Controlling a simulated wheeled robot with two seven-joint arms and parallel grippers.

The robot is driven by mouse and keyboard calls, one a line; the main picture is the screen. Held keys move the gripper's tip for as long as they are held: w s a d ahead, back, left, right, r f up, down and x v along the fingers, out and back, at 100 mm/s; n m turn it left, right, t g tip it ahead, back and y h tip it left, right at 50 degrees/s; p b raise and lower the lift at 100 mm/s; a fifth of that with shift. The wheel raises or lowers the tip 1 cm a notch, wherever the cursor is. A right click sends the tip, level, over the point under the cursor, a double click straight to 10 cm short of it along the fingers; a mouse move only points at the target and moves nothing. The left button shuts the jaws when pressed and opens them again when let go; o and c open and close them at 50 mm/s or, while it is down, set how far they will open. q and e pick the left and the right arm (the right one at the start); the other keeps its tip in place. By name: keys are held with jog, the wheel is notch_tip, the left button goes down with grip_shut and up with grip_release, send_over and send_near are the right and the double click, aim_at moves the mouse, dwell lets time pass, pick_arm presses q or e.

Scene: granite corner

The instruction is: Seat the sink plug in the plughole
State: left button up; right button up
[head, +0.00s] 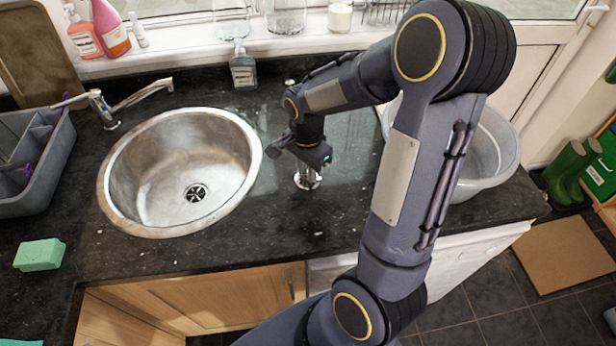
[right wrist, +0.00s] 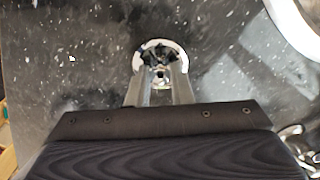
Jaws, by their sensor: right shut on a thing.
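The sink plug (head: 307,181) is a small, shiny metal disc at the dark counter, right of the sink. My right gripper (head: 306,170) is above it, pointing down, with its fingers shut on it. In the right wrist view the plug (right wrist: 177,47) shows as a bright round rim with a dark middle between the fingertips (right wrist: 160,80). I cannot tell whether it touches the counter. The plughole (head: 196,193) is a dark slotted round in the floor of the round steel sink (head: 150,160), uncovered. My left gripper is not in view.
A tap (head: 110,110) stands behind the sink. A grey caddy (head: 40,150) and green sponge (head: 40,254) lie left. A soap bottle (head: 243,70) stands behind. A grey basin (head: 490,150) is right, partly behind my arm. Counter between sink and plug is clear.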

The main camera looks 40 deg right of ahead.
jog(key=shift+r, duration=0.1)
grip_shut()
jog(key=shift+r, duration=0.55)
notch_tip(320, 180, up, 2)
jog(key=shift+s+r, duration=0.1)
jog(key=shift+r, duration=0.1)
jog(key=s+a+r+b, duration=0.1)
jog(key=s+a+r, duration=0.2)
jog(key=s+r, duration=0.6)
jog(key=shift+s+a+r+b, duration=0.2)
jog(key=shift+s+a+b, duration=0.15)
jog(key=shift+s, duration=1.85)
